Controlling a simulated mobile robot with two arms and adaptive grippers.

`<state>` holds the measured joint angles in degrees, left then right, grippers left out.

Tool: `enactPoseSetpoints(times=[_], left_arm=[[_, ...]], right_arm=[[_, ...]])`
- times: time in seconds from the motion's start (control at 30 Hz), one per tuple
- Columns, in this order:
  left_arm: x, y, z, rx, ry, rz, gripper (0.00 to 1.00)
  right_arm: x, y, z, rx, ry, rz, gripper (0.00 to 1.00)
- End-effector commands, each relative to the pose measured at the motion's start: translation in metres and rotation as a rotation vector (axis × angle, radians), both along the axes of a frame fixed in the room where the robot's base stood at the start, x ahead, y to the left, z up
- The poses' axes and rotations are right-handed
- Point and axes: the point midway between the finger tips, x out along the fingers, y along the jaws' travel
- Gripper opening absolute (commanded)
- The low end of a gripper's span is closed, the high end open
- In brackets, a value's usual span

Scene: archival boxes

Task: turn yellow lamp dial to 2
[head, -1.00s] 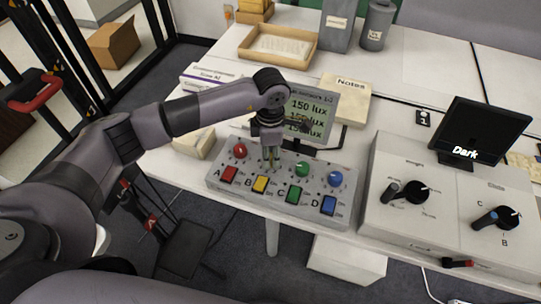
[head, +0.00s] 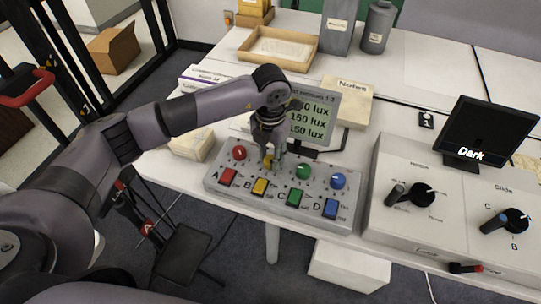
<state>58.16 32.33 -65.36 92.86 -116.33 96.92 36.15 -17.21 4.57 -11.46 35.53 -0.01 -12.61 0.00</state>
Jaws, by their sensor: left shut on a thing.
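The lamp panel (head: 217,184) is a grey box with a row of round dials above a row of coloured switches. The yellow dial (head: 269,160) sits between the red dial (head: 238,153) and the green dial (head: 303,171), above the yellow switch (head: 260,187). My left gripper (head: 271,161) points down from above and is shut on the yellow dial. Its fingers hide most of the dial, and its pointer setting cannot be read. My right gripper is not in view.
A small screen (head: 318,109) showing lux readings stands behind the panel, partly hidden by my left arm. A large control box (head: 440,231) with black knobs and a "Dark" monitor (head: 488,132) are to the right. A notes pad (head: 347,97) lies behind.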

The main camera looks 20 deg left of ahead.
Motion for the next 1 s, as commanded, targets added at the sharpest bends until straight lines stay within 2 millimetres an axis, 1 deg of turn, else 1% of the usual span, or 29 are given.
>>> enactPoseSetpoints(times=[0.2,0.4,0.9,0.93,1.0], left_arm=[[0.0003,-0.0002,0.0002,-0.001,-0.001,0.110,0.01],[0.0002,-0.0003,0.0005,-0.001,-0.001,0.160,0.01],[0.0004,-0.0004,0.0008,-0.001,-0.002,0.175,0.01],[0.0004,-0.0004,0.0008,-0.001,-0.002,0.175,0.31],[0.0004,-0.0004,0.0007,-0.001,-0.002,0.175,0.35]], right_arm=[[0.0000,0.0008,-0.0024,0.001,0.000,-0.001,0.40],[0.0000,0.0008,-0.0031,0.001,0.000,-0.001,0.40],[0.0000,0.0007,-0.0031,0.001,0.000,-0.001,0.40],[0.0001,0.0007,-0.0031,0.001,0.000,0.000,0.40],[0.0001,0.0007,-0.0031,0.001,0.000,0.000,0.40]])
